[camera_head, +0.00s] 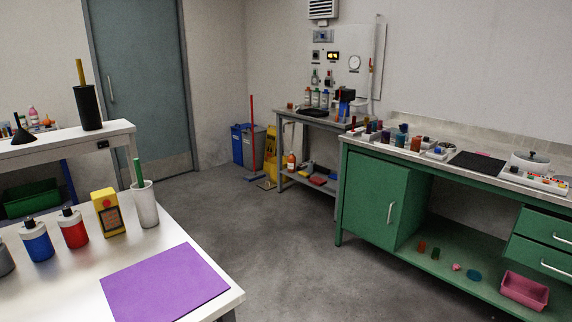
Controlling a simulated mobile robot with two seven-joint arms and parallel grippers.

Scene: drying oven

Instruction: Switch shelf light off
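Neither of my grippers is in view. A white raised shelf (70,141) stands at the left, and a small black fitting (103,145) sits on its front edge near the right end. It may be a switch, but it is too small to tell its position. I cannot make out a lit shelf lamp. A panel (345,60) on the back wall carries a lit yellow display (333,56) and a round dial (354,63).
A white table (75,283) at front left holds bottles, a yellow device (108,213), a cup (145,205) and a purple mat (165,284). A green bench (375,197) stands right, a grey workbench (290,116) at the back. The floor (270,240) between is clear.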

